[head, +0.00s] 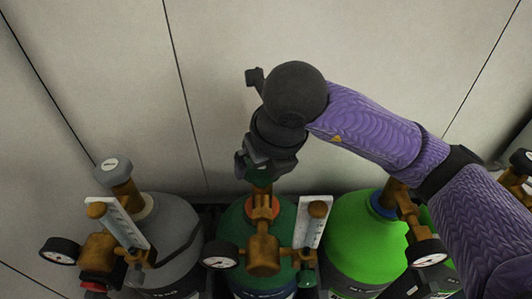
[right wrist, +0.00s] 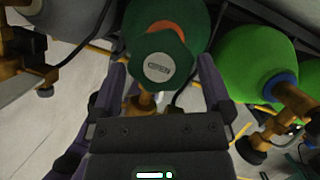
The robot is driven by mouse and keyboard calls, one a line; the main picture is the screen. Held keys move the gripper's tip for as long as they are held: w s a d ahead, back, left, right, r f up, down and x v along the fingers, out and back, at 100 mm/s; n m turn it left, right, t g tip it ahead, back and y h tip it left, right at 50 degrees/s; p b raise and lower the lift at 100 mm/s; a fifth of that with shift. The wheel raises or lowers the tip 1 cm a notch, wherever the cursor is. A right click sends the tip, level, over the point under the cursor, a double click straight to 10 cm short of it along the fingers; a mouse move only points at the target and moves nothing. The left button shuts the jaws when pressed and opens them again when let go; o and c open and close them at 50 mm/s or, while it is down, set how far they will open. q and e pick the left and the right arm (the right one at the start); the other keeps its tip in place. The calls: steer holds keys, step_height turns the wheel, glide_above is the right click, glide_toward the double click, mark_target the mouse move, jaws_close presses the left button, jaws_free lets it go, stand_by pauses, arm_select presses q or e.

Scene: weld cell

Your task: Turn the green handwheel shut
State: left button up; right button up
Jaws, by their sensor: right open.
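The green handwheel (right wrist: 158,66), with a round pale label in its middle, sits on the valve of the dark green cylinder (right wrist: 192,22). In the right wrist view it lies between the two fingers of my right gripper (right wrist: 163,80), which are spread on either side of it; I cannot tell whether they touch it. In the head view my right gripper (head: 264,162) points down over the dark green cylinder (head: 234,226) and hides most of the handwheel. My left gripper is in neither view.
A grey cylinder (head: 176,222) stands to the left and a bright green cylinder (head: 355,240) to the right. Brass regulators (head: 262,256) with gauges (head: 220,254) stick out at the front. A pale panelled wall (head: 90,60) is behind.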

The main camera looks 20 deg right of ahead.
steer(key=v, duration=0.9)
